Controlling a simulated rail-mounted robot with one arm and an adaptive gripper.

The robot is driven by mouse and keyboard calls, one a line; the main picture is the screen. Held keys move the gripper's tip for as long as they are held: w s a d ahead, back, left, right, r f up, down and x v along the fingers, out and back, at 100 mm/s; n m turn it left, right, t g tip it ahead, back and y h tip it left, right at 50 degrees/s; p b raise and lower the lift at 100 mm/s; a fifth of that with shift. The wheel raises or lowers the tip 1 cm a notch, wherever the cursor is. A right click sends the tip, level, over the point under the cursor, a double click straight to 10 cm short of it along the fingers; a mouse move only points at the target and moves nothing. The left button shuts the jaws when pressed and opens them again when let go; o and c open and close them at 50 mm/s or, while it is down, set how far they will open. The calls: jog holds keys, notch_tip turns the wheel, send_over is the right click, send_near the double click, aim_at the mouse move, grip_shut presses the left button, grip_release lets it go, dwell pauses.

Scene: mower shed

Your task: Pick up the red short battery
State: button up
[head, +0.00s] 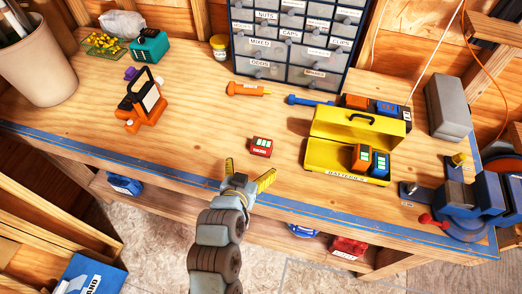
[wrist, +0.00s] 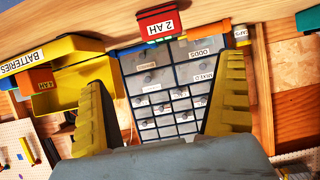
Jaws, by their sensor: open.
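A short red battery (head: 261,147) with a pale green and white top sits alone on the bench in front of the drawer cabinet. In the wrist view the red battery (wrist: 158,22) shows a "2 AH" label at the top centre, beyond and between my fingertips. My gripper (head: 248,171) is open and empty at the bench's front edge, a little short of the battery and not touching it. Its two yellow ribbed fingers (wrist: 164,72) stand wide apart in the wrist view.
An open yellow batteries box (head: 313,174) holding an orange and a blue battery stands right of the red battery. A blue vise (head: 470,205) is at the right end. An orange lamp (head: 148,105) stands left. Another red item (head: 347,247) lies below the bench. Bench around the battery is clear.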

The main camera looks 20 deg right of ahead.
aim_at(261, 144)
jog(key=shift+b+x, duration=0.8)
jog(key=shift+x, duration=0.1)
jog(key=shift+w+d+f, duration=0.15)
jog(key=shift+d+f, duration=0.05)
jog(key=p+x, duration=0.1)
jog(key=x, duration=0.5)
jog(key=shift+w+d+r+p, duration=0.15)
jog(key=shift+w+p, duration=0.1)
jog(key=shift+p, duration=0.15)
jog(key=shift+a+p+x, duration=0.2)
jog(key=shift+p+x, duration=0.85)
jog(key=shift+x, duration=1.55)
jog(key=shift+w+d+f, duration=0.15)
jog(key=shift+w+f, duration=0.1)
jog(key=c, duration=1.3)
